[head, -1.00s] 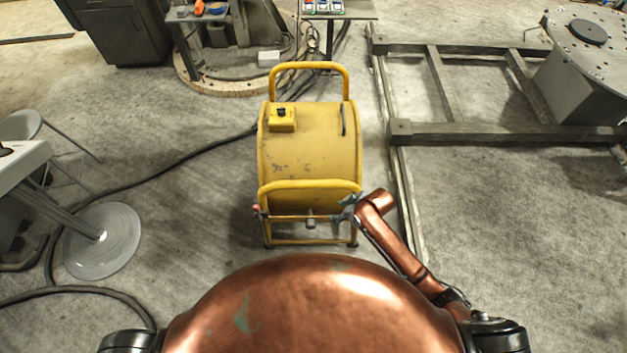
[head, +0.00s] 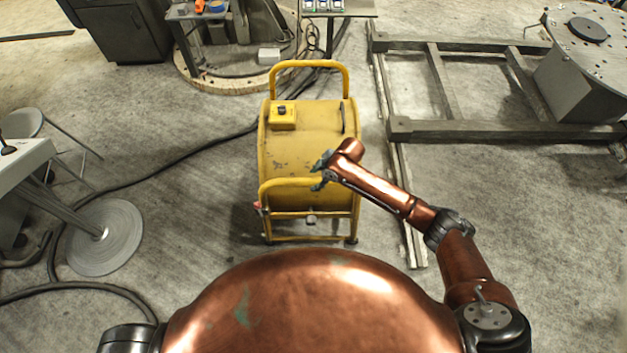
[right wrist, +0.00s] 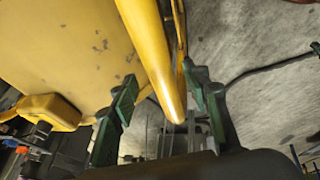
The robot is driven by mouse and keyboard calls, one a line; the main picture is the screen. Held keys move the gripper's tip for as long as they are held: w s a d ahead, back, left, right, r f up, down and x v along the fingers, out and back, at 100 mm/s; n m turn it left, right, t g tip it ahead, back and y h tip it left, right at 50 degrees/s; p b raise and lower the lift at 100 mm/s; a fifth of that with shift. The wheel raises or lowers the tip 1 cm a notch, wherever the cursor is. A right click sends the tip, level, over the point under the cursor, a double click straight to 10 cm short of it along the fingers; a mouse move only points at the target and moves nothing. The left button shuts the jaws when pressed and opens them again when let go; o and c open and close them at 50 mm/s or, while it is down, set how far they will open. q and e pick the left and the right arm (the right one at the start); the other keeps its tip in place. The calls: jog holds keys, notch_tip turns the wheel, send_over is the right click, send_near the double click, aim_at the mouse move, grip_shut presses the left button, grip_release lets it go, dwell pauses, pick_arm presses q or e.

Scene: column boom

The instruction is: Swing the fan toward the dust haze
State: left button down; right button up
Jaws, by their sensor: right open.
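The fan (head: 300,140) is a scuffed yellow drum in a tubular yellow frame on the floor, in the middle of the head view. Its near handle bar (head: 285,184) faces me. A taller yellow handle stands at its far end. My right gripper (head: 321,171) is at the top of the near bar. In the right wrist view, its green-padded fingers (right wrist: 166,101) are apart, with a yellow bar (right wrist: 150,50) between them; contact cannot be told. My left gripper is out of view. I cannot make out any dust haze.
A metal frame (head: 450,131) and a drilled round table (head: 590,45) stand to the right. A cable (head: 180,160) runs along the floor to the left, near a round-based stand (head: 104,250). A workbench and dark cabinet (head: 120,35) are at the back.

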jog(key=shift+x, duration=1.2)
jog(key=shift+c, duration=0.5)
grip_shut()
